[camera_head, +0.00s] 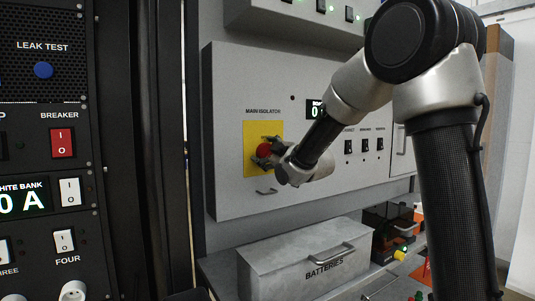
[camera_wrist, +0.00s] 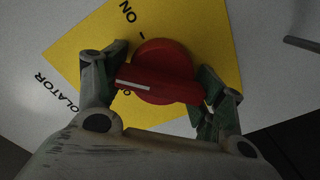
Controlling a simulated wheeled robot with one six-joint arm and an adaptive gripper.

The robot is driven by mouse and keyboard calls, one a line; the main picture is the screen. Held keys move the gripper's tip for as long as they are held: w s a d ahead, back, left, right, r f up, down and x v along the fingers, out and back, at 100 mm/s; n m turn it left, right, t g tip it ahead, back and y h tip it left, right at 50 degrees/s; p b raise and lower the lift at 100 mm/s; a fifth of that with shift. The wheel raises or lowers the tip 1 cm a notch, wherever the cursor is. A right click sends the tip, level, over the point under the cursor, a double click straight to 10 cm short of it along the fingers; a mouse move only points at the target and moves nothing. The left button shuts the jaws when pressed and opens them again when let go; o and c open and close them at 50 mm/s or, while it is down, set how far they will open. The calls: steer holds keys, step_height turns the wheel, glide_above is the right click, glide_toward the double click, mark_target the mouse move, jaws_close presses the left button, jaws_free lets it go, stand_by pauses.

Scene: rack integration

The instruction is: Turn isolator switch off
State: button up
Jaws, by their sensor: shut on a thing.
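The isolator switch is a red rotary knob (camera_head: 264,150) on a yellow plate (camera_head: 250,134) under the label MAIN ISOLATOR, on a grey cabinet front. My gripper (camera_head: 268,152) reaches it from the right, with its fingers around the knob. In the wrist view the red knob (camera_wrist: 160,72) sits between the two fingers of my gripper (camera_wrist: 160,88), which are shut on the ends of its handle bar. A white line on the bar points to the left. The printed ON and a stroke mark show above the knob; the marking below is mostly hidden.
A handle (camera_head: 266,191) sits just below the yellow plate. Small black switches (camera_head: 364,145) and a display (camera_head: 316,108) are to the right, partly behind my arm. A grey BATTERIES box (camera_head: 305,262) stands below. A dark rack (camera_head: 50,150) with breakers stands at the left.

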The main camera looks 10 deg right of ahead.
steer(key=n, duration=0.4)
steer(key=shift+n, duration=0.3)
steer(key=n, duration=0.4)
steer(key=shift+a+f, duration=0.1)
steer(key=shift+f, duration=0.05)
stand_by(0.3)
steer(key=o, duration=1)
steer(key=shift+o, duration=0.2)
steer(key=v, duration=1.2)
